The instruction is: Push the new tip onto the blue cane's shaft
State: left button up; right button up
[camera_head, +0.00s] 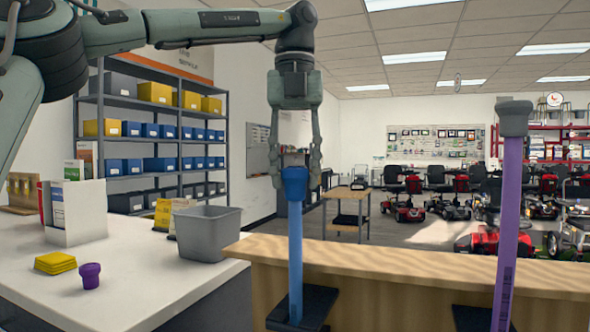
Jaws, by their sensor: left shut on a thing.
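The blue cane's shaft (295,260) stands upright in a dark holder (273,321) at the wooden bench. The new tip (295,184), darker blue and wider than the shaft, is at the shaft's top end, in line with it. How far the shaft reaches into the tip is hidden. My left gripper (295,172) points straight down from above, with its fingers shut on the blue tip's two sides. My right gripper is not in view.
A purple cane (509,220) with a grey tip (514,118) stands upright to the right. A purple tip (90,276), yellow pads (55,263) and a grey bin (207,232) are on the white counter (140,290). The bench (400,272) is clear between the canes.

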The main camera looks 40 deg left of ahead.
pick_arm(q)
jog(key=shift+f, duration=0.3)
jog(key=o, duration=1.2)
jog(key=shift+o, duration=0.3)
jog(key=o, duration=0.7)
